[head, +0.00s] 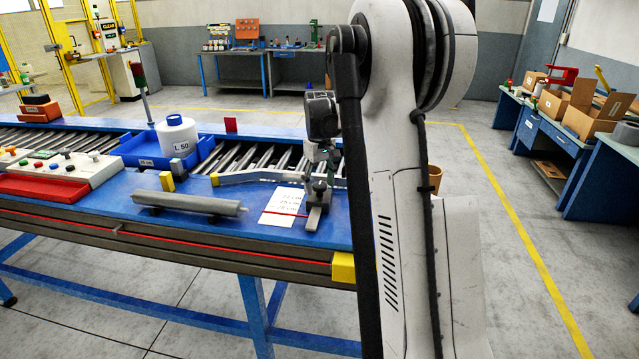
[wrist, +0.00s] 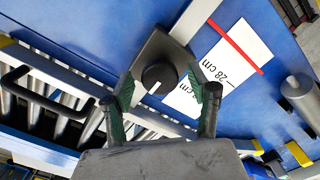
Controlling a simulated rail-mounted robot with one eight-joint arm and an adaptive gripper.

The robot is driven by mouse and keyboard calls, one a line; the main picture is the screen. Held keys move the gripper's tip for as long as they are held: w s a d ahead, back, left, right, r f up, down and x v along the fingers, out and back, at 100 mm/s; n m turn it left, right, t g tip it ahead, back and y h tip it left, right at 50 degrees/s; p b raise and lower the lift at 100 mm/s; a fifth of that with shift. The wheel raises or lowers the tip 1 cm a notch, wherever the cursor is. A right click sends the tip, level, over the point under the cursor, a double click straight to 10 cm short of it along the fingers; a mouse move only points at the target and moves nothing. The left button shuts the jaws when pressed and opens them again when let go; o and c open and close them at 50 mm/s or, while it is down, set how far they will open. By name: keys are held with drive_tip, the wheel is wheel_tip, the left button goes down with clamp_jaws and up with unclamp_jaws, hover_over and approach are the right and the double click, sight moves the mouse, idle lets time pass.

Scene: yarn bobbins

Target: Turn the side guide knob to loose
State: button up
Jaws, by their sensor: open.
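The side guide knob (wrist: 160,77) is a round black knob with a white pointer mark, on a dark grey block in the wrist view. In the head view the block (head: 315,222) stands near the table's front edge, and my gripper largely hides the knob. My gripper (wrist: 165,92) is open, its green-padded fingers on either side of the knob with visible gaps. In the head view my gripper (head: 321,168) points down above the block. The side guide rail (head: 265,177) runs along the conveyor. A white scale sheet (wrist: 238,62) with a red pointer (wrist: 239,46) lies beside the block.
A grey roller bar (head: 188,203) lies on the blue table left of the sheet. A blue tray (head: 135,155) with a white bottle (head: 177,137) and a control panel (head: 62,167) stand further left. A black handle (wrist: 42,90) shows over the rollers in the wrist view.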

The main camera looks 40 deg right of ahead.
drive_tip(key=c, duration=1.2)
drive_tip(key=shift+o, duration=0.2)
drive_tip(key=shift+f, duration=0.1)
drive_tip(key=m+b, duration=0.2)
drive_tip(key=m, duration=0.2)
drive_tip(key=shift+b, duration=0.3)
drive_tip(key=m+b, duration=0.2)
drive_tip(key=m, duration=0.2)
drive_tip(key=shift+m, duration=0.3)
drive_tip(key=m+b, duration=0.1)
drive_tip(key=m, duration=0.3)
drive_tip(key=m+b, duration=0.1)
drive_tip(key=m, duration=0.4)
